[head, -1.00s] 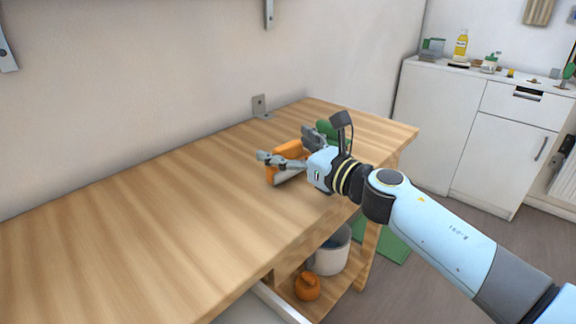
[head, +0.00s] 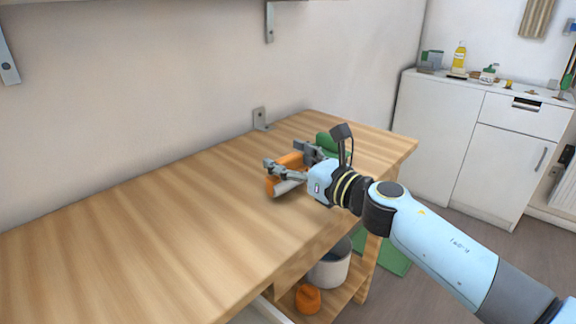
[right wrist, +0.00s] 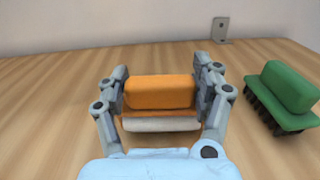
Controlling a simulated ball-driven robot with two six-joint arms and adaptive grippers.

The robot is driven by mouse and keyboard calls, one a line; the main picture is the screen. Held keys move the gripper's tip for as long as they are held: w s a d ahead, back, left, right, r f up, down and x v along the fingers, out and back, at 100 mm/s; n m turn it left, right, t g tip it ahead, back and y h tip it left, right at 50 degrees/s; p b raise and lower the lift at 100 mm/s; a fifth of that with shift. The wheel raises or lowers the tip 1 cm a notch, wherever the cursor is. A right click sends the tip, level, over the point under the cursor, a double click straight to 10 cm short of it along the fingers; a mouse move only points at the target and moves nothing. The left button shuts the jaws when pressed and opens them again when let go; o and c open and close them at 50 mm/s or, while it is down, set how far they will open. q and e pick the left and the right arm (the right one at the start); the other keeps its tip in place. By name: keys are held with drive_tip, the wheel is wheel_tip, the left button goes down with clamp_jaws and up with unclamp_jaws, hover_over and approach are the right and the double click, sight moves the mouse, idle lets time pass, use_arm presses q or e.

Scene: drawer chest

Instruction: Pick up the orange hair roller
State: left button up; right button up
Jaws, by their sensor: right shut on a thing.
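The orange hair roller (head: 291,160) is on the wooden bench top, towards its far end. In the right wrist view, it shows as a rounded orange block (right wrist: 159,92) above a wider orange part with a pale strip along the near side. My right gripper (head: 287,161) is shut on it, with one finger at each end of the orange block in the wrist view (right wrist: 160,90). The roller looks low, at or close to the bench; I cannot tell whether it touches. My left gripper is not in view.
A green brush-like thing with dark bristles (right wrist: 284,97) stands close to the right of my gripper. A metal bracket (head: 260,118) is at the wall. A white pot (head: 331,267) and an orange round thing (head: 307,298) are on the lower shelf. The near bench top (head: 130,240) is clear.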

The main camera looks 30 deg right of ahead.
wheel_tip(320, 180, up, 4)
drive_tip(key=p, duration=0.3)
drive_tip(key=shift+r, duration=0.15)
drive_tip(key=s+d+r+b, duration=0.3)
drive_tip(key=s+d+r, duration=0.2)
drive_tip(key=d, duration=0.5)
drive_tip(key=shift+s+r, duration=0.35)
drive_tip(key=shift+r, duration=0.45)
drive_tip(key=s+a+r+n+g+y, duration=0.1)
drive_tip(key=s+a+n+g+y, duration=0.2)
drive_tip(key=a, duration=0.5)
drive_tip(key=s+a+r+n+g+y, duration=0.1)
drive_tip(key=s+a+n+g+y, duration=0.3)
drive_tip(key=a+y, duration=0.3)
drive_tip(key=shift+s+a+n, duration=0.25)
drive_tip(key=shift+a+n, duration=0.25)
drive_tip(key=shift+a, duration=0.2)
drive_tip(key=shift+w+d+r, duration=0.1)
drive_tip(key=shift+r, duration=0.05)
